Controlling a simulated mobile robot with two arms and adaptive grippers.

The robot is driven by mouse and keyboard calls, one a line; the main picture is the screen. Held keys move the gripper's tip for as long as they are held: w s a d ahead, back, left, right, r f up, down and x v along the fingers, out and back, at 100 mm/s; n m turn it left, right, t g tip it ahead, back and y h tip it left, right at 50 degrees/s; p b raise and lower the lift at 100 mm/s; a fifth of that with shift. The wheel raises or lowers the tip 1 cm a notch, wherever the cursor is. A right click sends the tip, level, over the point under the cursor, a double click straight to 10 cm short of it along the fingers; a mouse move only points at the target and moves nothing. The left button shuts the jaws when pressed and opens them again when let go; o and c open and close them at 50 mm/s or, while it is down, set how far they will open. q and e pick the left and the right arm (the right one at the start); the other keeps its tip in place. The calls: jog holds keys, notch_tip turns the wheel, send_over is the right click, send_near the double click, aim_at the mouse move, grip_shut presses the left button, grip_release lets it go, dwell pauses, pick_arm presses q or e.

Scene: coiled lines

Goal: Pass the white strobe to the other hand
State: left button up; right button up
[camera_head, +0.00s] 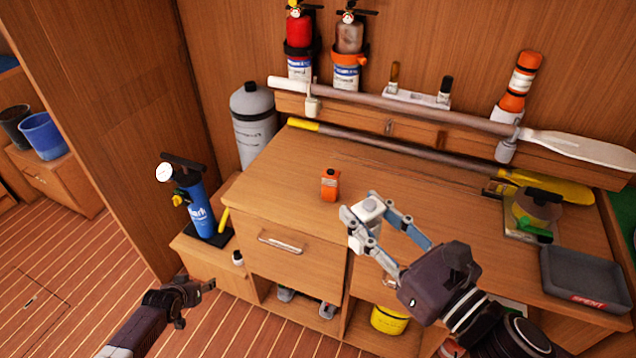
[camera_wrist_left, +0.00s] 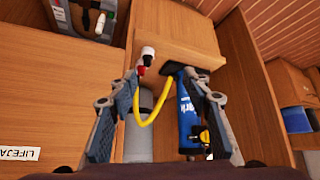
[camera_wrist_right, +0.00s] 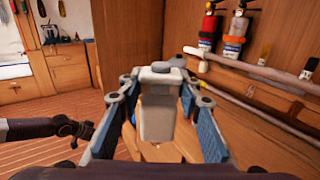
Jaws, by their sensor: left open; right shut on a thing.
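The white strobe (camera_head: 366,224) is a small pale block with a rounded grey top. My right gripper (camera_head: 372,222) is shut on it and holds it upright over the front part of the desk top. In the right wrist view the strobe (camera_wrist_right: 158,105) sits between the two fingers. My left gripper (camera_head: 196,287) is open and empty, low at the left in front of the desk, well apart from the strobe. In the left wrist view its fingers (camera_wrist_left: 165,115) are spread, with a blue pump and a yellow hose seen beyond them.
An orange strobe-like item (camera_head: 330,185) stands on the desk top (camera_head: 290,165). A blue pump (camera_head: 197,208) stands on a low cabinet at left. A dark tray (camera_head: 588,275) lies at right. The floor at left is free.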

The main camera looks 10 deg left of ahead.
pick_arm(q)
jog(key=w+a+r+n+t, duration=0.1)
jog(key=w+r+t, duration=0.1)
jog(key=w+r, duration=0.7)
jog(key=w+r+t, duration=0.1)
jog(key=w+r, duration=0.5)
jog(key=r, duration=0.6)
jog(key=w+d+r+m+h, duration=0.1)
jog(key=w+d+r+h, duration=0.15)
jog(key=d+r, duration=0.75)
jog(key=w+d+r+m+h, duration=0.1)
jog(key=d+r+h, duration=0.3)
jog(key=d+r, duration=0.65)
jog(key=s+d+r+m+g+h, duration=0.1)
jog(key=s+d+r+m+h, duration=0.15)
jog(key=s+d+r, duration=0.65)
jog(key=s+d+r+m+g+h, duration=0.1)
jog(key=s+d+r+m+g, duration=0.15)
jog(key=s+d+r, duration=0.6)
pick_arm(e)
jog(key=shift+s+r, duration=0.1)
pick_arm(q)
jog(key=m+g+y, duration=0.2)
jog(key=m, duration=0.4)
send_near(366, 207)
jog(key=x, duration=1)
jog(key=shift+f, duration=0.1)
